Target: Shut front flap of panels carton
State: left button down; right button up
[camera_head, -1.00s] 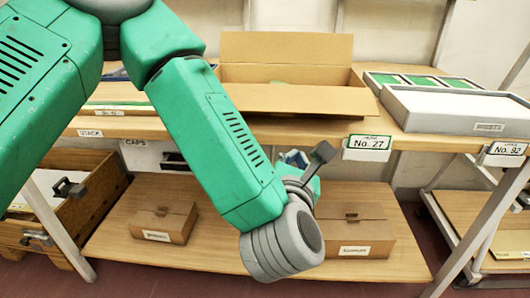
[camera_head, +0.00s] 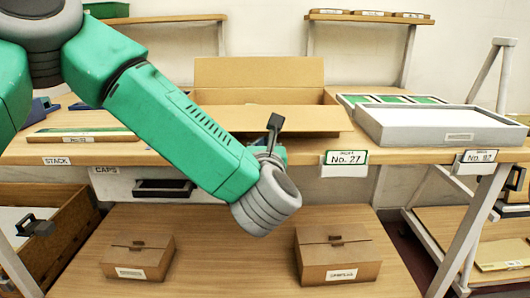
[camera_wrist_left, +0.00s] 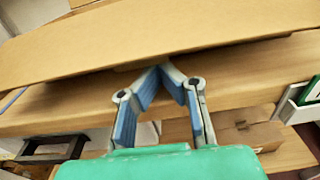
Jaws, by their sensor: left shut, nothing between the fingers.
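The open cardboard carton (camera_head: 258,75) stands on the bench, its tall back flap upright. Its front flap (camera_head: 300,118) sticks out toward me over the bench's front edge, unfolded. In the left wrist view the front flap (camera_wrist_left: 200,35) is a wide brown sheet across the top. My arm hides the carton's lower left. My right gripper is not visible.
A grey tray (camera_head: 375,120) and green panels (camera_head: 390,98) lie right of the carton. A flat stack (camera_head: 80,136) lies left. Two closed boxes (camera_head: 138,256) (camera_head: 337,252) stand on the lower shelf. A wooden drawer (camera_head: 50,255) stands at lower left. Wall shelves are behind.

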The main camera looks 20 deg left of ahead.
pick_arm(q)
jog(key=shift+s+r+g+p, duration=0.1)
jog(key=shift+r+g+p, duration=0.15)
jog(key=shift+p, duration=0.4)
